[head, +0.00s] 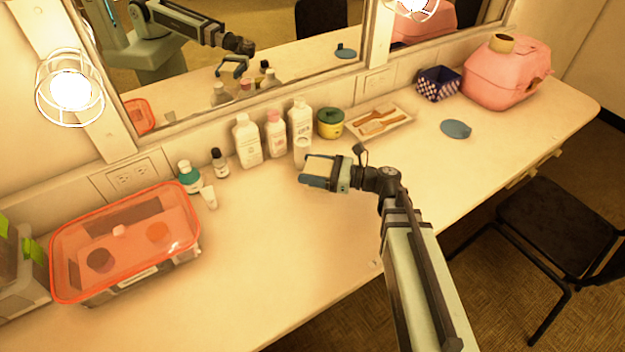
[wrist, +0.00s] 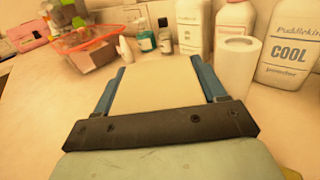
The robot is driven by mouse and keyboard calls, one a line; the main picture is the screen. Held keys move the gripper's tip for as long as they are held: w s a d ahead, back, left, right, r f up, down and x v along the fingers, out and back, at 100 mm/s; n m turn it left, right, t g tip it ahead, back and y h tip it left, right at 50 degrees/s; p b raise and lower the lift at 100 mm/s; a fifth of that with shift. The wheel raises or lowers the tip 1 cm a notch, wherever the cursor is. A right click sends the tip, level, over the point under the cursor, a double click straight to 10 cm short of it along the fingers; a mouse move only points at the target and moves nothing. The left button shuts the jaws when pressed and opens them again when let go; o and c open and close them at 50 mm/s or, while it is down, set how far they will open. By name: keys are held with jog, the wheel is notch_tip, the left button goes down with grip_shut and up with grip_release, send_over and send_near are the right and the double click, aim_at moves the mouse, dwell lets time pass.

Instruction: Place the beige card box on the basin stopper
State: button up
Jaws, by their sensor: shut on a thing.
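My gripper (head: 313,171) is over the middle of the counter, pointing left, shut on the beige card box (head: 321,165). In the wrist view the box (wrist: 158,88) lies flat between the two blue fingers. Whether its underside touches the counter is hard to tell. A flat blue-grey disc, which looks like the basin stopper (head: 455,129), lies on the counter to the right of my gripper. Nothing is on it. It is out of the wrist view.
White and pink bottles (head: 247,140) and a white cylinder (wrist: 238,66) stand close behind my gripper. A tray with brushes (head: 377,123), a checkered box (head: 438,83) and a pink case (head: 508,73) are at right. A red-lidded bin (head: 127,243) is at left. The counter around the disc is clear.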

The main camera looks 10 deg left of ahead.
jog(key=shift+f, duration=2.15)
jog(key=shift+f, duration=0.1)
jog(key=o, duration=1.1)
jog(key=shift+d, duration=3.75)
